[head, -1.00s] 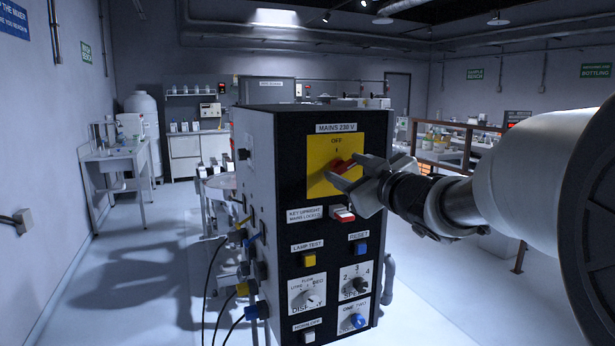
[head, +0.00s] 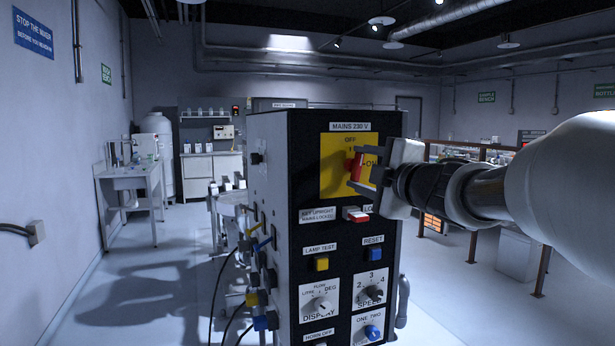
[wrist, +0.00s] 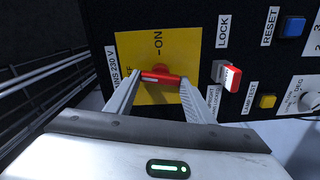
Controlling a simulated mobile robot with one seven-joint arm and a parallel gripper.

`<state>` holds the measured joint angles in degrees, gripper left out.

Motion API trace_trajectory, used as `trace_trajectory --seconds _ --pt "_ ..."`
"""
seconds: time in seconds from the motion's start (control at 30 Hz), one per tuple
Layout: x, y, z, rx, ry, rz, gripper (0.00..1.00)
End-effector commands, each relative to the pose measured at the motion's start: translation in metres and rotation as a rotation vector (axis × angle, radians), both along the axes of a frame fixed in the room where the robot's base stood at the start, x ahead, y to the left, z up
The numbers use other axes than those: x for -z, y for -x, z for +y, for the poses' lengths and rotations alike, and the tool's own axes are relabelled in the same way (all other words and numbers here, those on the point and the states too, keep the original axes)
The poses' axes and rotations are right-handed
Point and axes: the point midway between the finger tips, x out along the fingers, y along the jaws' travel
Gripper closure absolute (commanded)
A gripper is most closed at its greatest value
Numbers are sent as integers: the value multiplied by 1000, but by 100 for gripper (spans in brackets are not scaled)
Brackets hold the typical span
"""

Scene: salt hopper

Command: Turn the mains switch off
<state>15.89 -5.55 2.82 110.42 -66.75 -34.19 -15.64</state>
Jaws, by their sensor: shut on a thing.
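The mains switch is a red handle (head: 354,166) on a yellow plate (head: 335,185) under the label MAINS 230 V. OFF is printed at the plate's top and ON at its right. The handle stands upright, in line with the OFF mark. My gripper (head: 357,169) reaches in from the right, one finger above the other, and is shut on the handle. In the wrist view the handle (wrist: 160,76) lies crosswise between the fingertips of my gripper (wrist: 159,82), with ON beyond it. The OFF lettering is partly hidden there by a finger.
Below the plate is a red-and-white lock switch (head: 356,214), also in the wrist view (wrist: 227,75). Under it are a yellow lamp test button (head: 321,263), a blue reset button (head: 376,254) and several knobs. Cables hang at the cabinet's left side. Open floor lies left.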

Motion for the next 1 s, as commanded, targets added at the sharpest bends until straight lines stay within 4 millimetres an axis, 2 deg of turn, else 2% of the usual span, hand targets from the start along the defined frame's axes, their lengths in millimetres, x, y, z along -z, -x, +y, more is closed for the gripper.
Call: trace_trajectory --seconds 0.4,0.97,1.0 --pt "0 0 0 1 181 -62 74" --pt "-1 0 0 1 208 -71 74" --pt "-1 0 0 1 208 -71 47"
